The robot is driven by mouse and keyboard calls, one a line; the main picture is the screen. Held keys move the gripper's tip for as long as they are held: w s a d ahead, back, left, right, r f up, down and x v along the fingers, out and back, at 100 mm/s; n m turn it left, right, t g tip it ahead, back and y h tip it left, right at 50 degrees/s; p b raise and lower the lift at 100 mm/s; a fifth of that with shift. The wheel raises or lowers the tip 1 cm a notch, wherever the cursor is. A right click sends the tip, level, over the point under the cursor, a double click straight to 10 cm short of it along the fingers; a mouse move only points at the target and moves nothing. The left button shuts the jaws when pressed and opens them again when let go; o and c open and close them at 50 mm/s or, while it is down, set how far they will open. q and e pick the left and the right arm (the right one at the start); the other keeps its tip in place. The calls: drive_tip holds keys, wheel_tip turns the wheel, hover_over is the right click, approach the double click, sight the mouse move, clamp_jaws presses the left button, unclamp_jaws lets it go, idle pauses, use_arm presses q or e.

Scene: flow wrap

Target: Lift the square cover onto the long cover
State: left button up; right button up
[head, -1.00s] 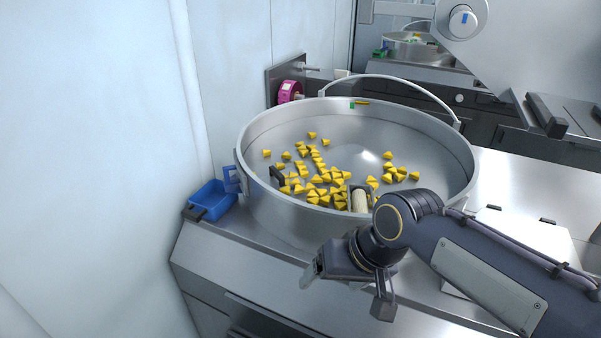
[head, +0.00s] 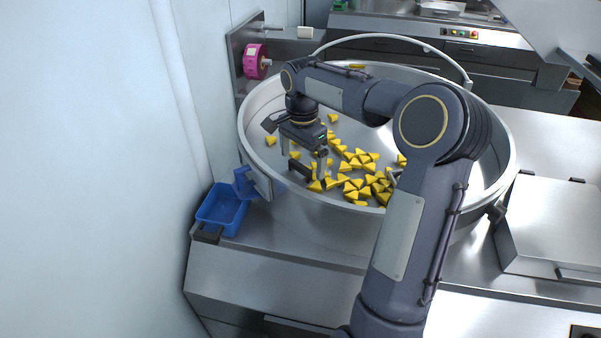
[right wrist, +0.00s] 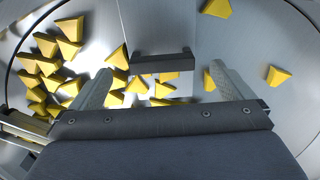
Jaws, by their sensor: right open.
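My right gripper (head: 304,158) reaches down inside the big round metal bowl, fingers open and empty. In the right wrist view its fingertips (right wrist: 161,72) are spread wide to either side of a dark bar handle (right wrist: 161,64), apart from it. The handle also shows below the gripper in the head view (head: 299,168). It stands on a flat grey metal plate (right wrist: 156,25), which may be the square cover; its edges are partly hidden. I cannot clearly pick out the long cover; my right arm hides part of the bowl. My left gripper is out of view.
The bowl (head: 253,121) holds many yellow wedge-shaped pieces (head: 355,185), some close to the handle. A blue tray (head: 222,210) is left of the bowl. A pink roll (head: 256,61) is behind it. A flat metal box or lid (head: 555,225) is on the right. The wall is close on the left.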

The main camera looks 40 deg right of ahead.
sight(301, 164)
wheel_tip(301, 164, down, 2)
drive_tip(key=shift+w+f, duration=0.15)
drive_tip(key=shift+f, duration=0.35)
drive_tip(key=shift+c, duration=0.4)
drive_tip(key=c, duration=1.1)
drive_tip(key=shift+r, duration=0.1)
